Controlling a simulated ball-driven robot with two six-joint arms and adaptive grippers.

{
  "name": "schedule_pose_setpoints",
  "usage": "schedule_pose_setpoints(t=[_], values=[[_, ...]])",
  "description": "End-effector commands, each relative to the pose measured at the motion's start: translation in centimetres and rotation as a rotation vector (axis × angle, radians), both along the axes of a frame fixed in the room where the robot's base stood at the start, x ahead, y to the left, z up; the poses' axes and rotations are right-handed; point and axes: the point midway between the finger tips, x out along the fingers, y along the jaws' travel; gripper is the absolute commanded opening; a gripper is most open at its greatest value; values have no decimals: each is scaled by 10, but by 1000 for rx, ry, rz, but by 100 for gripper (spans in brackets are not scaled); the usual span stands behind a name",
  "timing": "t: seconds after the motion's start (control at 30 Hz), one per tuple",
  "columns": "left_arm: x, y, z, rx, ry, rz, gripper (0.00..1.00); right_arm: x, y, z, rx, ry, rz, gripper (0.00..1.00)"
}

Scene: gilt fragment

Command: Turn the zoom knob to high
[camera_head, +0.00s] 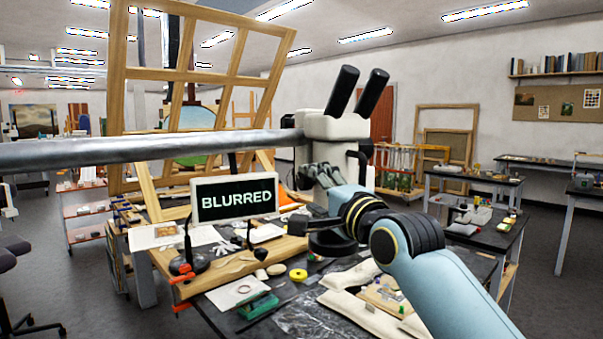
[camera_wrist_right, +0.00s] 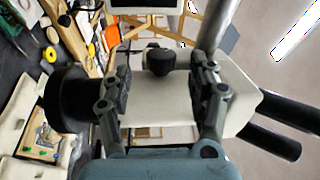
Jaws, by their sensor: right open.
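A white microscope head (camera_head: 335,126) with two black eyepieces hangs from a grey metal boom. In the right wrist view its white body (camera_wrist_right: 150,105) fills the middle, with a black zoom knob (camera_wrist_right: 159,60) on it. My right gripper (camera_head: 318,176) is at the microscope's side. In the right wrist view the open fingers (camera_wrist_right: 160,84) stand on either side of the knob, with a gap to it on both sides. The knob is hidden in the head view, and I cannot read its setting. A small screen (camera_head: 235,198) reads "BLURRED". My left gripper is out of view.
The boom (camera_head: 130,151) crosses from the left. A wooden lattice frame (camera_head: 200,62) stands behind it. The dark workbench below holds a yellow tape roll (camera_head: 298,274), a green block (camera_head: 258,305), pale cushions (camera_head: 360,312) and small tools.

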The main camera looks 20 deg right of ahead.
Motion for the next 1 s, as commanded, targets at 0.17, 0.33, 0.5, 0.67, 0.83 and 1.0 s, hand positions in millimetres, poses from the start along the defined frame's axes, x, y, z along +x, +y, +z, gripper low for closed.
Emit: schedule_pose_setpoints(t=[0.17,0.33,0.5,0.67,0.83,1.0], values=[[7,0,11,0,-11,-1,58,35,3,6,1,-2,0,59],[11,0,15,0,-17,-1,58,55,4,6,1,-2,1,59],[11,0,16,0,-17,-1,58,61,5,5,1,-2,0,59],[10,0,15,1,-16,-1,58,61,5,5,1,-2,0,59],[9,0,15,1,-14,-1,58,61,5,5,1,-2,0,42],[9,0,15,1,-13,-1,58,61,5,5,0,-2,0,20]])
